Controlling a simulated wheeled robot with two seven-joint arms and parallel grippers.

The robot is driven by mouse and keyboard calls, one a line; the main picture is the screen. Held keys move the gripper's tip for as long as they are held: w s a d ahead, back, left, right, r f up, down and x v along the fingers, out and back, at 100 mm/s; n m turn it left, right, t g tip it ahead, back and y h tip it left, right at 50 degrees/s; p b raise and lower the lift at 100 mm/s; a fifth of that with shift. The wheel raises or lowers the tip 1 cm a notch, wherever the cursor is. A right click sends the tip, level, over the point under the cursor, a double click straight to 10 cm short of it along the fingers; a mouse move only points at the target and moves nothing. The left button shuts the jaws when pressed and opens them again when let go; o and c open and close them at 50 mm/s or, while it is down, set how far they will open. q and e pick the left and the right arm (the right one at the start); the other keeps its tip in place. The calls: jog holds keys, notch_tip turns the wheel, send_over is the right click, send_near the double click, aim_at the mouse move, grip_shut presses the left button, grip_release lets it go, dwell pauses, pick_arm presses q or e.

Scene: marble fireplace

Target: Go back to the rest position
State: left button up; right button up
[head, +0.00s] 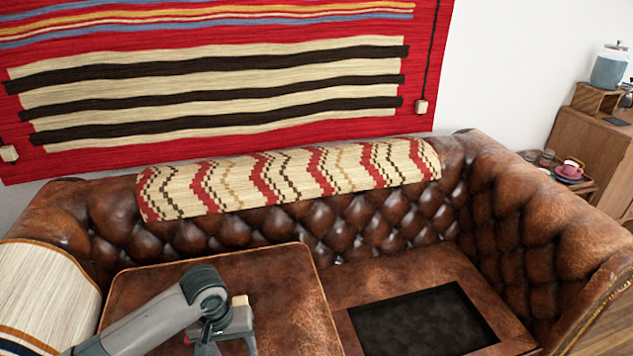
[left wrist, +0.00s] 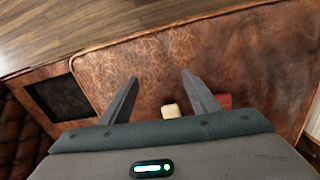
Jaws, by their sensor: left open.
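My left arm comes in from the lower left of the head view, over the brown leather sofa cushion (head: 285,275). My left gripper (head: 228,346) is at the bottom edge there, partly cut off. In the left wrist view, its two fingers (left wrist: 158,78) stand apart over the leather, with nothing gripped between the tips. A small cream block (left wrist: 170,110) shows between the fingers near the gripper body, and a red piece (left wrist: 224,101) shows behind the right finger. The cream block also appears in the head view (head: 240,300), beside the wrist. My right gripper is not in view.
A black rectangular tray or panel (head: 420,322) lies on the right seat. The tufted backrest (head: 340,225) bears a zigzag blanket (head: 290,178). A striped cloth (head: 45,290) covers the left armrest. A side table with a pink cup (head: 571,168) stands beyond the right armrest.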

pick_arm(q)
jog(key=s+d+f+m+t+h, duration=0.1)
jog(key=s+d+f+m, duration=0.15)
jog(key=s, duration=0.35)
jog(key=s+d+f+m+t+h, duration=0.1)
jog(key=s+d+f+h, duration=0.1)
jog(key=s+d, duration=0.3)
jog(key=s+a+t+y, duration=0.1)
jog(key=s+a+y, duration=0.2)
jog(key=s+a, duration=0.95)
jog(key=w+d+f+t, duration=0.1)
jog(key=w+d+f, duration=0.1)
jog(key=f, duration=0.7)
jog(key=w+d+f+t, duration=0.1)
jog(key=w+d+f, duration=0.1)
jog(key=f, duration=0.8)
notch_tip(320, 180, down, 15)
jog(key=s+d+t, duration=0.1)
jog(key=s+d, duration=0.1)
jog(key=s, duration=0.1)
jog(key=shift+f+h, duration=0.15)
jog(key=shift+h, duration=0.25)
jog(key=shift+m, duration=0.25)
